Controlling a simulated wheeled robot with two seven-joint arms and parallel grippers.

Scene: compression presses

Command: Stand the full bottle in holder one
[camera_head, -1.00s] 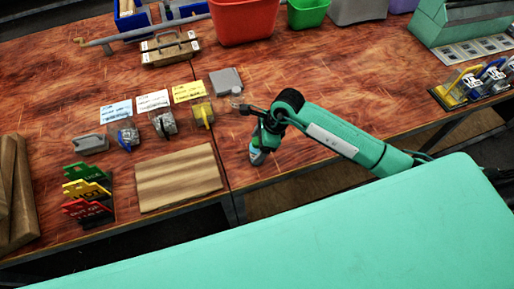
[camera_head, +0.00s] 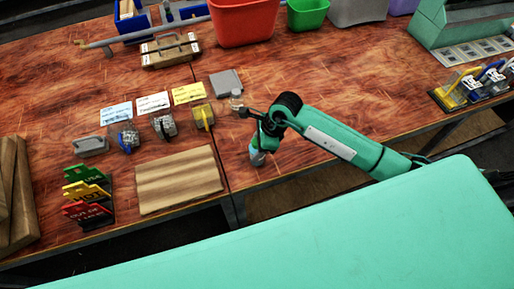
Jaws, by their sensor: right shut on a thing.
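My right gripper (camera_head: 258,146) is over the table's front part, just right of the striped board. It points down and is shut on a small pale bottle-like thing, the bottle (camera_head: 257,158), which is mostly hidden by the gripper; its fill cannot be told. Three small clamp-like devices stand left of the gripper: one with a blue part (camera_head: 127,139), a grey one (camera_head: 163,125) and one with a yellow part (camera_head: 203,117). Cards lie behind them, too small to read, so I cannot tell which thing is holder one. My left gripper is not in view.
A striped wooden board (camera_head: 180,182) lies at the front, beside a rack of coloured signs (camera_head: 88,195). A grey block (camera_head: 226,82) lies behind the gripper. Red (camera_head: 244,20) and green (camera_head: 308,12) bins stand at the back.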

